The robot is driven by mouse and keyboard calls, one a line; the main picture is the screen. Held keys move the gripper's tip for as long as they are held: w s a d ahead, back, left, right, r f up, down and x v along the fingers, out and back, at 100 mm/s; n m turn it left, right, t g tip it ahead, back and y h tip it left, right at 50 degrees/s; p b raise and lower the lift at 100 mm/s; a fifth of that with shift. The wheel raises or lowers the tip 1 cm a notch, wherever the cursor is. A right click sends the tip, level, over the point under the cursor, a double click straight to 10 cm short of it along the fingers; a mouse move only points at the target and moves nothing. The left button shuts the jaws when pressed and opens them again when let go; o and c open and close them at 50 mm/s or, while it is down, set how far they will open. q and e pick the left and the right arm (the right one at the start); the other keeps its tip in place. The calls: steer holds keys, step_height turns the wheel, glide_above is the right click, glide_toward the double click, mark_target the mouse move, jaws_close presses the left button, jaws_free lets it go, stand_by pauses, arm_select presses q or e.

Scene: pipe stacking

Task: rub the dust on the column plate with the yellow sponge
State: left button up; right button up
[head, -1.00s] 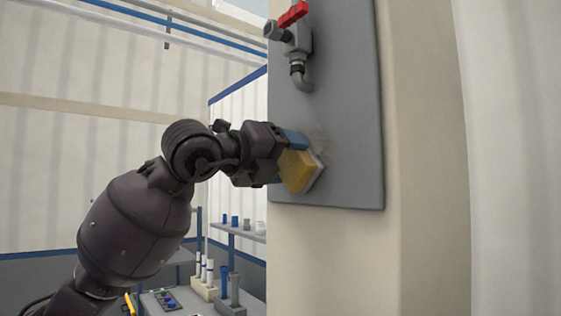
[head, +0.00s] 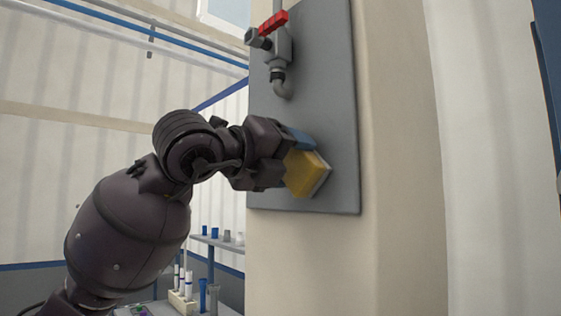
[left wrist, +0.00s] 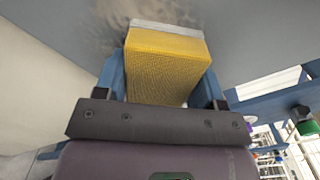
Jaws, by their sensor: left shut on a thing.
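The grey column plate (head: 320,110) is fixed to the beige column in the head view. My left gripper (head: 292,160) is shut on the yellow sponge (head: 304,175), at the lower part of the plate. The sponge's pale far face is turned to the plate and looks to be against it or very close. In the left wrist view the sponge (left wrist: 168,62) sits between the two blue fingers. A brownish dust smudge (left wrist: 108,25) shows on the plate beside and beyond the sponge's edge. In the head view the dust is hidden now. My right gripper is not in view.
A grey tap with a red handle (head: 272,24) and bent spout (head: 281,82) stands out from the plate above my gripper. Behind the column, a shelf (head: 222,244) holds small cups, and a rack of tubes (head: 182,301) stands lower down.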

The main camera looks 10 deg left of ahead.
mark_target(304, 157)
arm_select(q)
steer(key=shift+s+d+f+b, duration=0.1)
steer(key=shift+s+d+b, duration=0.15)
steer(key=shift+s+d, duration=0.45)
steer(key=shift+s+d+f+b, duration=0.1)
steer(key=shift+s+d+b, duration=0.15)
steer(key=shift+s+d, duration=0.4)
steer(key=shift+w+d, duration=0.2)
steer(key=shift+a+r, duration=0.1)
steer(key=shift+w+a+r, duration=1.3)
steer(key=shift+w+a, duration=3.2)
steer(key=shift+a, duration=1.2)
steer(key=shift+s+d+f+b, duration=0.1)
steer(key=shift+s+d, duration=1.4)
steer(key=shift+d, duration=0.45)
steer(key=shift+s+d+b, duration=0.15)
steer(key=shift+s+d, duration=1.35)
steer(key=shift+d, duration=0.45)
steer(key=shift+s+d+f+b, duration=0.1)
steer(key=shift+s+d, duration=1.4)
steer(key=shift+d, duration=0.45)
steer(key=shift+r, duration=0.1)
steer(key=shift+w+a, duration=0.1)
steer(key=shift+a, duration=0.05)
steer(key=shift+w+a, duration=0.55)
steer(key=shift+a, duration=0.2)
steer(key=shift+w+a, duration=0.55)
steer(key=shift+a, duration=0.15)
